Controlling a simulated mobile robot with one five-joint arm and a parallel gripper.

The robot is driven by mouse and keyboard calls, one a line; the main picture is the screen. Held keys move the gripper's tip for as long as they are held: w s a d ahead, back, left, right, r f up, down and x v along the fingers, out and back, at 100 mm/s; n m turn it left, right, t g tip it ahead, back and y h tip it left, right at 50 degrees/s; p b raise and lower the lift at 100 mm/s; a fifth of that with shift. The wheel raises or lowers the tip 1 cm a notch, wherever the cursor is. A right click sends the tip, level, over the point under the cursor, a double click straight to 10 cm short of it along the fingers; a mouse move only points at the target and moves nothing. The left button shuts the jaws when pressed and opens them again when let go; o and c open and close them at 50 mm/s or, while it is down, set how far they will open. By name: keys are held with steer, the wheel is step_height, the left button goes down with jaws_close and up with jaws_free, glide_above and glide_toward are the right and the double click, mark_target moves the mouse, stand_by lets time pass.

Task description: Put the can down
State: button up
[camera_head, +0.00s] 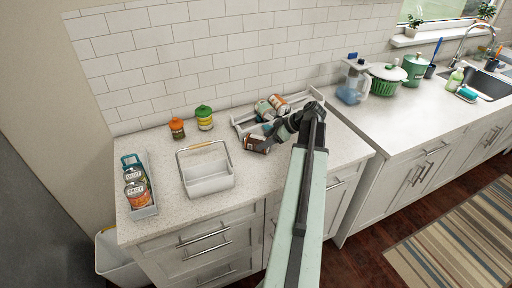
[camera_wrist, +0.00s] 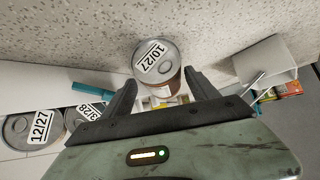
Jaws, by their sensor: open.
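A brown can (camera_head: 257,144) is on the counter in front of the white rack, tilted or lying in the head view. In the wrist view a can with a silver end marked "10/27" (camera_wrist: 157,64) sits between the two dark fingertips; it appears to be the same can. My gripper (camera_head: 272,133) is just to the right of the can in the head view. In the wrist view my gripper (camera_wrist: 161,79) is open, one finger on each side of the can. Whether either finger touches it, I cannot tell.
The white rack (camera_head: 240,126) holds several cans; ends marked "12/27" (camera_wrist: 38,126) and "3/28" (camera_wrist: 84,113) show in the wrist view. Counter between caddy and brown can is clear.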

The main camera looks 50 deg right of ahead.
mark_target(258, 143)
steer(key=b+x, duration=0.3)
steer(key=x, duration=0.2)
steer(key=shift+f+b, duration=0.1)
steer(key=shift+b, duration=0.2)
steer(key=shift+a, duration=0.1)
steer(key=shift+r, duration=0.2)
steer(key=shift+c, duration=0.6)
jaws_close()
